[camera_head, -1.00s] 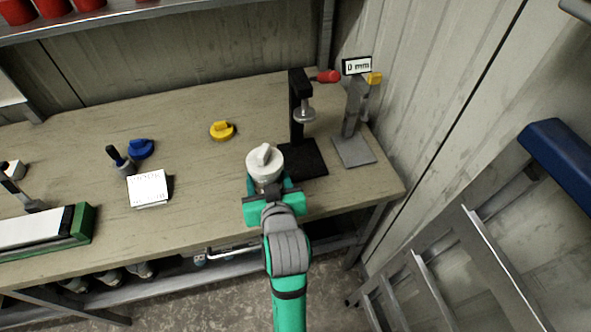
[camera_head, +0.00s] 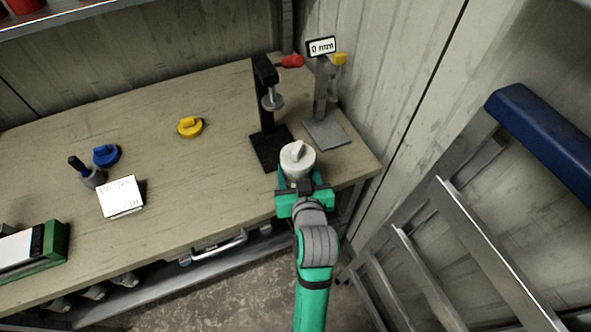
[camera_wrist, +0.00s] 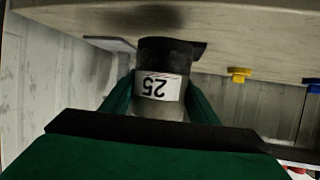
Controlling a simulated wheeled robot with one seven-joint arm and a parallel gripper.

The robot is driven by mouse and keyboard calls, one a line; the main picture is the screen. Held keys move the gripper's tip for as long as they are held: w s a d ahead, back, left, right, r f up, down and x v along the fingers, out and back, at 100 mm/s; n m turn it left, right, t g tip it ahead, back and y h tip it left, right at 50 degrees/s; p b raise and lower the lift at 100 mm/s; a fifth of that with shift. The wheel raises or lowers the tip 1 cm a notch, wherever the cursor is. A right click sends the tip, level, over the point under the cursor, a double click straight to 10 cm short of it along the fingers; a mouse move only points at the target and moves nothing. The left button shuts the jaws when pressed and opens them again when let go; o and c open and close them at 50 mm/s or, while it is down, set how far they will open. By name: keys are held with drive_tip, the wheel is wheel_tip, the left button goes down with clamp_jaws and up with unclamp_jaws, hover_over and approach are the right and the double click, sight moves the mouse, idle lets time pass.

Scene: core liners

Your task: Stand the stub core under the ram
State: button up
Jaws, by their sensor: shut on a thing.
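My gripper (camera_head: 298,183) is shut on the stub core (camera_head: 298,160), upright at the bench's front edge. From above I see its round white top with a raised ridge. The wrist view is upside down; there a label reading 25 shows on the core (camera_wrist: 160,88) between the fingers (camera_wrist: 157,108). A dark part borders it on the bench side; I cannot tell whether it is the core's end or the press base. The black press (camera_head: 263,95) stands behind and left, its ram (camera_head: 272,101) above a bare black base (camera_head: 268,154). The core is beside the base, not under the ram.
A grey gauge stand (camera_head: 322,132) with a small display (camera_head: 321,47) stands right of the press. A ladder (camera_head: 455,215) leans at right.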

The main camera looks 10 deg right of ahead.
drive_tip(key=shift+w+a+f, duration=0.2)
drive_tip(key=shift+w+f, duration=0.3)
drive_tip(key=shift+w, duration=0.25)
drive_tip(key=shift+w+a+f, duration=0.15)
drive_tip(key=shift+w+f, duration=0.35)
drive_tip(key=shift+w, duration=0.2)
drive_tip(key=shift+w+a, duration=0.7)
drive_tip(key=shift+w, duration=1.4)
drive_tip(key=shift+w+a, duration=0.65)
drive_tip(key=shift+w, duration=1.4)
drive_tip(key=shift+w+a, duration=0.7)
drive_tip(key=shift+w, duration=1.4)
drive_tip(key=shift+f, duration=0.3)
drive_tip(key=o, duration=1.7)
drive_tip(key=shift+f, duration=0.1)
drive_tip(key=shift+c, duration=0.2)
drive_tip(key=shift+s, duration=0.1)
drive_tip(key=v, duration=1)
